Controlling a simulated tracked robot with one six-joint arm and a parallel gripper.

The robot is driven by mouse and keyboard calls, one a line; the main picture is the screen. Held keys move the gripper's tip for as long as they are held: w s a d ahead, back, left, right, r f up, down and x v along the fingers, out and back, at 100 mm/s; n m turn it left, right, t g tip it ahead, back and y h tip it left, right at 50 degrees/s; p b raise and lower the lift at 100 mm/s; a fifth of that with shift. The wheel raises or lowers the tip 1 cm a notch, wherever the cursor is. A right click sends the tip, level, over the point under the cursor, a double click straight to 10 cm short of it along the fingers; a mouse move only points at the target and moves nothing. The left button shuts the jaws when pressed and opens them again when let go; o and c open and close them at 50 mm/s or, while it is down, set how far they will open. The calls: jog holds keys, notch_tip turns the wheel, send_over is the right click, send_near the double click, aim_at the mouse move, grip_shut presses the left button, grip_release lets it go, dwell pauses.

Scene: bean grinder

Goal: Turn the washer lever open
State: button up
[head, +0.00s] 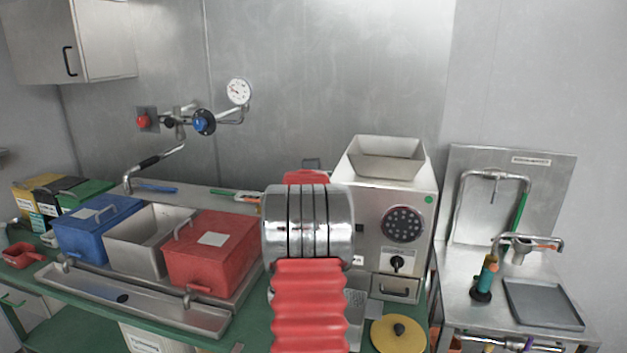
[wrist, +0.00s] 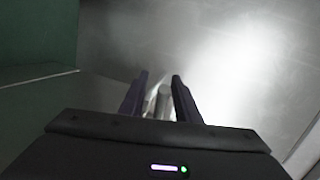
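No part there is clearly readable as the washer lever. My gripper (wrist: 158,90) shows in the wrist view with its two dark fingers apart. A pale, blurred metallic shape (wrist: 159,104) shows between the fingers; I cannot tell what it is or whether they touch it. In the head view my own arm fills the lower middle and my fingers are hidden.
A grinder (head: 395,200) with a hopper stands right of my arm, above a yellow disc (head: 398,335). Blue (head: 97,228) and red (head: 212,252) lidded bins stand left. A grey tray (head: 543,304) lies on the right station. Wall valves (head: 203,122) and a gauge (head: 238,92) are at the back.

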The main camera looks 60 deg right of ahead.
jog(key=v, duration=1.3)
jog(key=shift+a+f, duration=0.1)
jog(key=shift+c, duration=0.2)
